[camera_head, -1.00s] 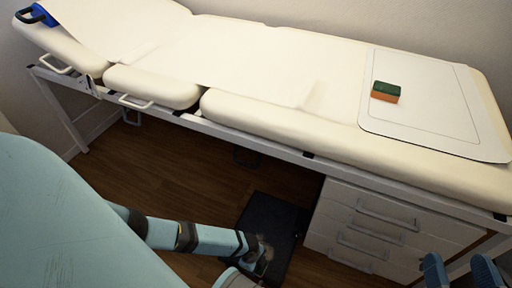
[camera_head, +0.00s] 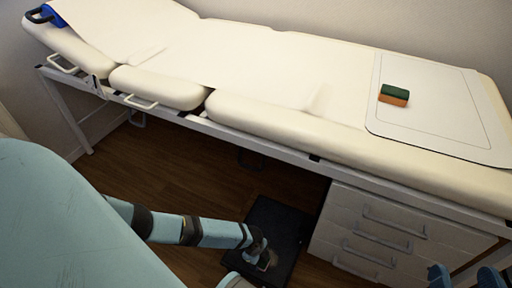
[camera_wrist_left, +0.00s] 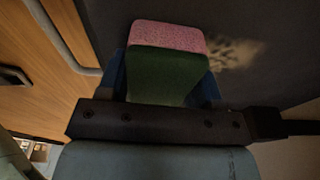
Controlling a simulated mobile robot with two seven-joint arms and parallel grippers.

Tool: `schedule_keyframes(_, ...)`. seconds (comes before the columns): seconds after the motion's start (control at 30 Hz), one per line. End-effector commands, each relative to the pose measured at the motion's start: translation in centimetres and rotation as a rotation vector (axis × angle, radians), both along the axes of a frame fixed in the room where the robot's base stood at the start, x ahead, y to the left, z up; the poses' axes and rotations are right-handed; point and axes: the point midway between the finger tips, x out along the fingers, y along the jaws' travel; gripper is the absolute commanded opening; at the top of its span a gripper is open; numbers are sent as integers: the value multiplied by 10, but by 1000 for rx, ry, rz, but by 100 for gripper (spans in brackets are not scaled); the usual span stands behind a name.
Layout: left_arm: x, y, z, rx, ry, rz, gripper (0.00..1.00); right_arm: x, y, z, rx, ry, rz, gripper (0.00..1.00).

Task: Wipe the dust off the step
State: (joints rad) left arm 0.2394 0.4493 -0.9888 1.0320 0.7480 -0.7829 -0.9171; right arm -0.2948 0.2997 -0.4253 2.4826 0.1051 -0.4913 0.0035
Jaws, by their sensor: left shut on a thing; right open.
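The step (camera_head: 268,217) is a low black platform on the floor, left of the drawer unit. My left gripper (camera_head: 262,258) is at its near part, small and partly hidden by my arm in the head view. In the left wrist view my left gripper (camera_wrist_left: 166,80) is shut on a sponge (camera_wrist_left: 167,72), green with a pink far end. A pale tan dust patch (camera_wrist_left: 236,52) lies on the dark step just right of the sponge's pink end. I cannot tell whether the sponge touches the step. My right gripper (camera_head: 464,280) is open and empty at the bottom right.
A padded cream couch (camera_head: 240,65) on a white frame runs across the back. A green and orange sponge (camera_head: 394,95) lies on a pale mat (camera_head: 440,125) on it. The white drawer unit (camera_head: 375,225) stands close right of the step. Wooden floor is open left of the step.

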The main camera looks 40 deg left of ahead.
Motion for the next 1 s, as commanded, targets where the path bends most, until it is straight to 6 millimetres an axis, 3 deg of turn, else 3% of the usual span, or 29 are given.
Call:
schedule_keyframes(0.2,24,7,-2,2,-13,2,33,0,0,-13,0,0,0,68)
schedule_keyframes(1.0,64,14,4,-2,-4,1,32,0,0,-33,1,1,0,68)
